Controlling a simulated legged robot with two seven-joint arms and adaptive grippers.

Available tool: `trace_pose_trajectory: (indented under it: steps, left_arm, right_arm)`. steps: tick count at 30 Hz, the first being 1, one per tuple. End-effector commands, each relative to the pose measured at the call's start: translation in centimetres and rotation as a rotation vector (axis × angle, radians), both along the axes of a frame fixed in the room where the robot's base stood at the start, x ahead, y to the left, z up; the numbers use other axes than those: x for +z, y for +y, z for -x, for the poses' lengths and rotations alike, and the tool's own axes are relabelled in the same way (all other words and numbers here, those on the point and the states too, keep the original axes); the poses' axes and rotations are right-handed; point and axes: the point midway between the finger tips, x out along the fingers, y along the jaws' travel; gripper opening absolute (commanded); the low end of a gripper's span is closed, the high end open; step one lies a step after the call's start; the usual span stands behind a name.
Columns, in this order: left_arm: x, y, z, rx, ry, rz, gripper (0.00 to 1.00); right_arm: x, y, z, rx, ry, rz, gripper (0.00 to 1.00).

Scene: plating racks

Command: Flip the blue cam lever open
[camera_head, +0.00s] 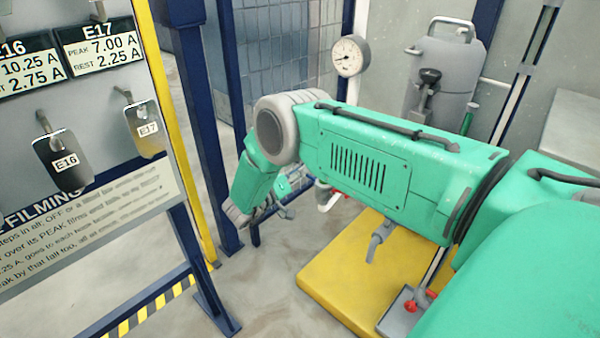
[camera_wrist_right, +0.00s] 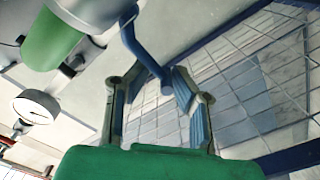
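The blue cam lever (camera_wrist_right: 143,50) shows in the right wrist view, coming down from a grey and green fitting (camera_wrist_right: 82,20) at the top. Its rounded free end lies between the fingers of my right gripper (camera_wrist_right: 155,88) as seen from the wrist. The fingers stand apart, with ridged blue pads, and do not appear closed on the lever. I cannot tell whether either pad touches it. In the head view my right gripper (camera_head: 284,212) is small and partly hidden beyond my green arm. The lever cannot be made out there. My left gripper is not in view.
A pressure gauge (camera_head: 349,56) stands behind my arm, and also shows in the wrist view (camera_wrist_right: 37,107). A blue post (camera_head: 225,65) and a sign rack with hanging tags (camera_head: 62,160) stand at the left. A yellow platform (camera_head: 345,275) lies below my arm.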

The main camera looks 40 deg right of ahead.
Motion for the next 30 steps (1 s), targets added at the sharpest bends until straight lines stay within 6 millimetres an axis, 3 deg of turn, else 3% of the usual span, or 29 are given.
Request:
trace_pose_trajectory:
  steps: [10, 21, 30]
  left_arm:
    - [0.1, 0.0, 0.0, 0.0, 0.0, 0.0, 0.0]
    - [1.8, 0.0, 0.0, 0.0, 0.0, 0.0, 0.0]
    - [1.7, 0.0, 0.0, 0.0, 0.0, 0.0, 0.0]
  right_arm:
    - [-0.1, 0.1, 0.1, -0.002, -0.012, -0.006, 0.0]
    - [1.1, 0.1, 0.9, -0.002, -0.268, -0.03, 0.0]
    - [0.9, 0.2, 1.0, -0.004, -0.279, -0.033, 0.0]
